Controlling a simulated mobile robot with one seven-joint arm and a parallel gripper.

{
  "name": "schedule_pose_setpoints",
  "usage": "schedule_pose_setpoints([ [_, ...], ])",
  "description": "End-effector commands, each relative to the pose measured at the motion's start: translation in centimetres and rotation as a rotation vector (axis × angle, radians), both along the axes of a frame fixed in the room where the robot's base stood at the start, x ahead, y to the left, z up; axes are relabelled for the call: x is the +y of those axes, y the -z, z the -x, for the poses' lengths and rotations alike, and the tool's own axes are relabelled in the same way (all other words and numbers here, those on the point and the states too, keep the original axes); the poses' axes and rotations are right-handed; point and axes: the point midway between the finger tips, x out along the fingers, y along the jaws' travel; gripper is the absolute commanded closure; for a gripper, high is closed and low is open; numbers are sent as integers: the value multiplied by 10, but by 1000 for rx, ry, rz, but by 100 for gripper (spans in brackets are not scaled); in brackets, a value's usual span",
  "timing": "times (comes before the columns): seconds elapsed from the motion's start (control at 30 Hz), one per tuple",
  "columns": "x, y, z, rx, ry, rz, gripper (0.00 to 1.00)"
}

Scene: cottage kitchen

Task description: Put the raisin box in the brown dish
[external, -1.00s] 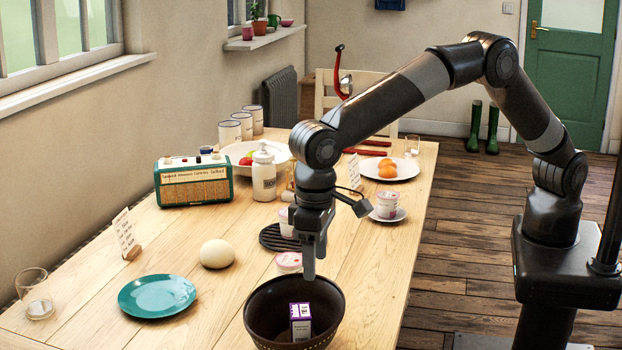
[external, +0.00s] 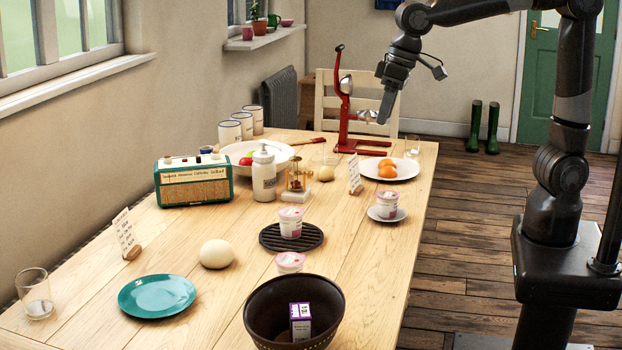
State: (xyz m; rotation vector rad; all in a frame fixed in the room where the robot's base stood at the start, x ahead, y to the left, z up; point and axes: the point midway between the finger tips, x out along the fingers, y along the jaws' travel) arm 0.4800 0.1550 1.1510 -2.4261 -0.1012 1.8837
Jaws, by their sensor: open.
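The raisin box (external: 300,320), small with a purple top and a white label, stands upright inside the brown dish (external: 262,312), a dark brown bowl at the front of the table. My gripper (external: 383,118) is open and empty. It is raised high over the far end of the table, near the red juicer, well away from the dish. The lower part of the box is partly hidden in the bowl's shade.
Glasses stand near the edges.

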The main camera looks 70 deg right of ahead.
Motion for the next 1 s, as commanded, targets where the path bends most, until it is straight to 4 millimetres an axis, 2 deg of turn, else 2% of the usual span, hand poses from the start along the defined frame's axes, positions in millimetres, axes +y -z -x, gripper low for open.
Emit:
schedule_pose_setpoints([
  [0.03, -19, -6, 14, -21, 7, 0, 40],
  [0.2, -70, -10, 62, -83, 11, 12, 40],
  [0.4, -117, -1, 121, -158, 17, 39, 40],
  [0.5, -134, 8, 148, -190, 21, 56, 40],
  [0.7, -152, 25, 182, -232, 23, 85, 40],
  [1.0, -156, 31, 190, -241, 22, 94, 40],
])
